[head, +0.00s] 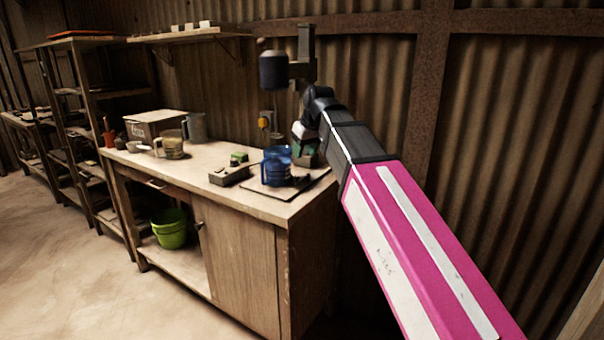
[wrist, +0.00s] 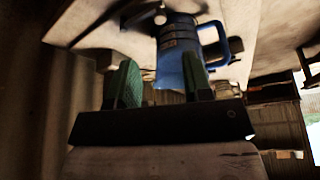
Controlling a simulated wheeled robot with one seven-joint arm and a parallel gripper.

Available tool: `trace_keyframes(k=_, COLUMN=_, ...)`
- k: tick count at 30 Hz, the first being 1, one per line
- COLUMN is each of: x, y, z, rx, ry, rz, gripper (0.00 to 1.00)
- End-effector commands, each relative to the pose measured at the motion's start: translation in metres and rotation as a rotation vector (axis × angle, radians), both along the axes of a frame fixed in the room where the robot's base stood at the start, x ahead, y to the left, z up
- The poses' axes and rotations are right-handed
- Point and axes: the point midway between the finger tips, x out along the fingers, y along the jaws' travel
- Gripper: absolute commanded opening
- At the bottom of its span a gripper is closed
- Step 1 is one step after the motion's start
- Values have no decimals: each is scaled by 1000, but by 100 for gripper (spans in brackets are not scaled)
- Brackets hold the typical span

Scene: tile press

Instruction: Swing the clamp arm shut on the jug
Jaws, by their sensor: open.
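The blue jug (head: 277,166) stands upright on a dark board (head: 262,188) near the right end of the workbench. In the wrist view the jug (wrist: 180,50) shows beyond the fingers, its handle to the right. My gripper (head: 305,146) is just right of the jug, above the board. In the wrist view its two green-padded fingers (wrist: 160,78) are apart with nothing gripped between them. A metal rod with a round end (wrist: 159,18) lies by the jug and looks like part of the clamp. I cannot tell the clamp arm's angle; my gripper partly hides that area.
A grey block (head: 230,175) and a small green item (head: 239,158) lie left of the board. A glass jug (head: 171,146), a grey jug (head: 195,127) and a box (head: 150,127) stand farther left. A corrugated wall (head: 520,130) is close behind.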

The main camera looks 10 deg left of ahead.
Motion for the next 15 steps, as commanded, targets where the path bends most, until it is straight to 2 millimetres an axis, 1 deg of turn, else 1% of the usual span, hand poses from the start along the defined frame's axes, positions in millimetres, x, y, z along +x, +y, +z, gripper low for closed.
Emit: trace_keyframes(k=15, x=19, y=20, z=-68, rx=-3, ry=2, rz=-1, gripper=46)
